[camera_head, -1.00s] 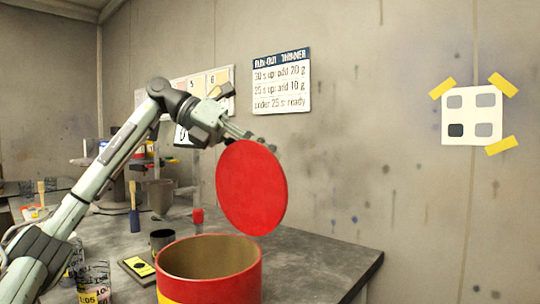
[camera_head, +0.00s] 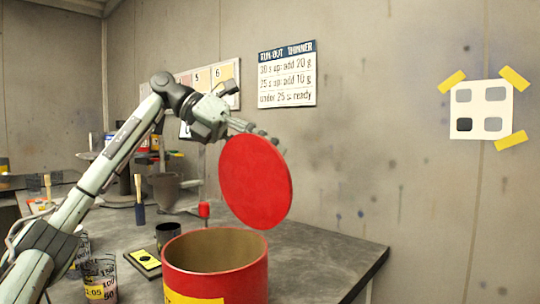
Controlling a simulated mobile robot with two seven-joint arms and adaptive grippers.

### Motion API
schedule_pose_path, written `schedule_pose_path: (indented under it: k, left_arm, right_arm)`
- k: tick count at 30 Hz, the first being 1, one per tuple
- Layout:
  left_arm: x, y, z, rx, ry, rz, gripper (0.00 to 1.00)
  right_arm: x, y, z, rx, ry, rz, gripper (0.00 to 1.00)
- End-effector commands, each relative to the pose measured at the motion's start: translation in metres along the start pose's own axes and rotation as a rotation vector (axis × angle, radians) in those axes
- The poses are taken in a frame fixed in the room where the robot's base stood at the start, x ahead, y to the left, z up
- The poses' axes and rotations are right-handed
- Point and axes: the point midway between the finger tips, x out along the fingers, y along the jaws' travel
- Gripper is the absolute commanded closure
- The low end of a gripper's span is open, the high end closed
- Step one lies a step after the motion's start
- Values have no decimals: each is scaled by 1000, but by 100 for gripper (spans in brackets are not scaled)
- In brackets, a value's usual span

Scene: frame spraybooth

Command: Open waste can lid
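The waste can (camera_head: 246,284) is red with a yellow label and stands at the front of the grey bench, its mouth uncovered and its tan inside showing. Its round red lid (camera_head: 255,181) is tilted nearly upright above the can's back right rim, apart from the rim in the picture. My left gripper (camera_head: 262,137) is at the lid's top edge, with its fingertips partly hidden behind the lid. I cannot tell whether the fingers are closed on the lid. My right gripper is not in view.
The bench (camera_head: 325,254) is clear on the right.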

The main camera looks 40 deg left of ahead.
Motion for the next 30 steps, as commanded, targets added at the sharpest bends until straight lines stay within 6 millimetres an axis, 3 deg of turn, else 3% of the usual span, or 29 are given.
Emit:
schedule_pose_path:
  k: [9, 15, 21, 30]
  left_arm:
    - [-72, 0, 2, -3, -20, 7, 52]
    - [-104, 0, 1, -2, -19, 5, 52]
    - [-116, 0, 0, -4, -17, 7, 52]
    - [-117, 0, 0, -3, -16, 7, 52]
  right_arm:
    - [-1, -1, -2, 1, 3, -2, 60]
    - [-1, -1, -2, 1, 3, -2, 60]
    - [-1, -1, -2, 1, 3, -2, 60]
    - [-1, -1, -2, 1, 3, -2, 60]
